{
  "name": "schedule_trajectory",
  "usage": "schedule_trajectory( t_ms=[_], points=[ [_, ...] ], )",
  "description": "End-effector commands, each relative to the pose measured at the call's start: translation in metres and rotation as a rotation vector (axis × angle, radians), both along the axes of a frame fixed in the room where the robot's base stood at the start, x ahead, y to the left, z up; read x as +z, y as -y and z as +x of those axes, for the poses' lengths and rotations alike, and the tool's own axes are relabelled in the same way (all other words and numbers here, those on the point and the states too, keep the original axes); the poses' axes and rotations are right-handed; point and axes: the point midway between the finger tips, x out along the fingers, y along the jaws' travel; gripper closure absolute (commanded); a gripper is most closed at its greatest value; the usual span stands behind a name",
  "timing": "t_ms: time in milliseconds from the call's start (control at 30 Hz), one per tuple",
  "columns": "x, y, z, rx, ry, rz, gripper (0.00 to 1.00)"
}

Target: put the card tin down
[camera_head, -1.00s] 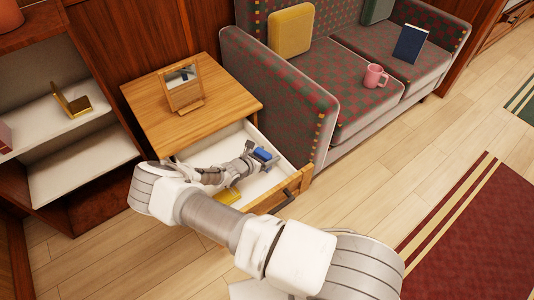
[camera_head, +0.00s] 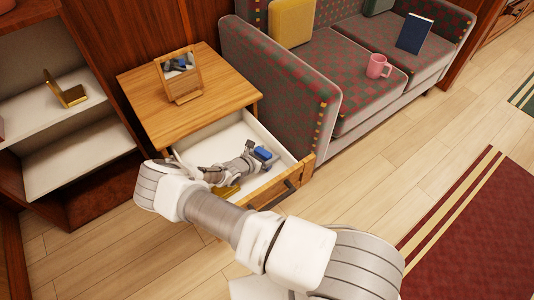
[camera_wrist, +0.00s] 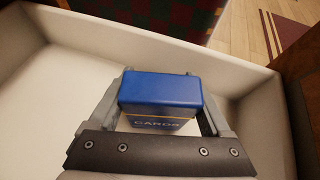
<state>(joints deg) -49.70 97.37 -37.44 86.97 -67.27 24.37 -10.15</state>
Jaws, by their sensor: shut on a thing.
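The card tin (camera_wrist: 160,92) is a blue box with a thin yellow line and the word CARDS on its side. My gripper (camera_wrist: 162,112) is shut on it, one finger at each side. In the head view the blue tin (camera_head: 264,153) shows at the end of my gripper (camera_head: 258,157), within the open drawer (camera_head: 233,134) of the wooden side table (camera_head: 205,95). The drawer's white walls surround the tin in the wrist view. I cannot tell whether the tin touches the drawer floor.
A framed mirror (camera_head: 181,75) stands on the table. The sofa (camera_head: 330,75) is close on the right, holding a pink mug (camera_head: 378,66) and a dark blue book (camera_head: 414,33). Shelves (camera_head: 75,155) stand left.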

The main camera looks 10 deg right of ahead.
Motion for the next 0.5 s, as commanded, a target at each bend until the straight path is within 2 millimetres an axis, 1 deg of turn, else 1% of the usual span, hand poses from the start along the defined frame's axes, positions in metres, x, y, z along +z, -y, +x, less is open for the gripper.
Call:
schedule_trajectory(
  t_ms=[300,333,400,433,500],
  points=[
    [-0.0049,0.0001,0.0002,0.000,0.001,-0.001,0.82],
    [-0.0047,0.0000,0.0002,0.000,0.001,-0.001,0.16],
    [-0.0043,0.0000,0.0002,0.000,0.001,-0.001,0.04],
    [-0.0043,0.0001,0.0002,0.000,0.001,-0.001,0.00],
    [-0.0043,0.0001,0.0002,0.000,0.000,0.000,0.00]
  ],
)
